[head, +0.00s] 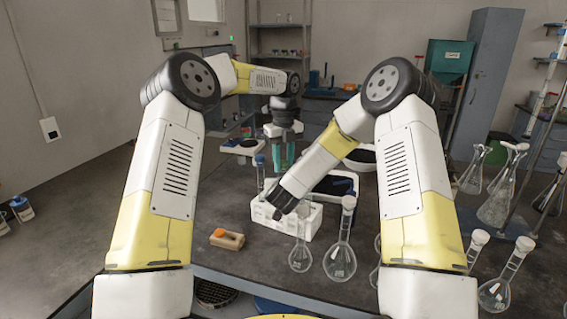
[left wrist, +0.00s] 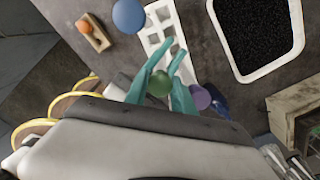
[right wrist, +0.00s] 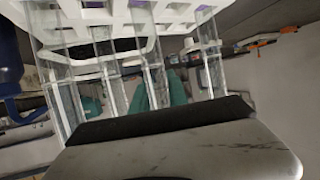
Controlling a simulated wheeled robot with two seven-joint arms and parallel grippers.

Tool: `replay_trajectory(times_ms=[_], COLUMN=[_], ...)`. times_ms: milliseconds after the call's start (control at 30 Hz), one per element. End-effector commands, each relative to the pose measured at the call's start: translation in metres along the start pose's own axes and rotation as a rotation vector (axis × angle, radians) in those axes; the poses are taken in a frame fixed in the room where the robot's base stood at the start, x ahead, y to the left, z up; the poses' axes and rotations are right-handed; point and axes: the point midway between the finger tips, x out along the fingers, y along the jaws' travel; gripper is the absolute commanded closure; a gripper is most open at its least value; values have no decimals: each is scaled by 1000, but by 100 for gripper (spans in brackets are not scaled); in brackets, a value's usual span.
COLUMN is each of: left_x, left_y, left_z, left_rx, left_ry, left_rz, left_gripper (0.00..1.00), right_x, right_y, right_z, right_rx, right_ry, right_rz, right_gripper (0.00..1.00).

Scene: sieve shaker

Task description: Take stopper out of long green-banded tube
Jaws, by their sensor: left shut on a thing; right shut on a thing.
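A round green stopper (left wrist: 159,84) sits between the teal fingers of my left gripper (left wrist: 168,60), which is shut on it. The left gripper also shows in the head view (head: 285,155), pointing down above the white rack (head: 304,223). The tube below the green stopper is hidden in the left wrist view. My right gripper (right wrist: 157,90) is low at the rack's side, shut on a clear tube (right wrist: 154,68). No green band can be made out on it. Other clear tubes (right wrist: 110,78) stand beside it in the rack.
A blue-stoppered tube (head: 260,162) and a purple stopper (left wrist: 200,97) are close to the left gripper. A wooden block (head: 228,240) with an orange stopper lies left of the rack. Glass flasks (head: 340,262) stand in front; a tray of black grains (left wrist: 258,40) lies beyond.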

Motion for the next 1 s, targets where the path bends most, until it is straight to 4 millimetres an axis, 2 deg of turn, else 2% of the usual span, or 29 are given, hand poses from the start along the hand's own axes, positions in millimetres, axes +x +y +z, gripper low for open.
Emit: replay_trajectory(times_ms=[133, 267, 1000], left_x=[0, -1, -3], left_y=[0, -1, -1], left_z=[0, 0, 0], left_rx=[-60, -295, -2154], left_ry=[-1, -3, -1], left_rz=[0, 0, -3], left_gripper=[100, 100, 100], right_x=[0, 0, 0], right_y=[0, 0, -1], right_z=[0, 0, 0], right_rx=[0, 0, 0], right_ry=[0, 0, 0], right_rz=[0, 0, -1], right_gripper=[100, 100, 100])
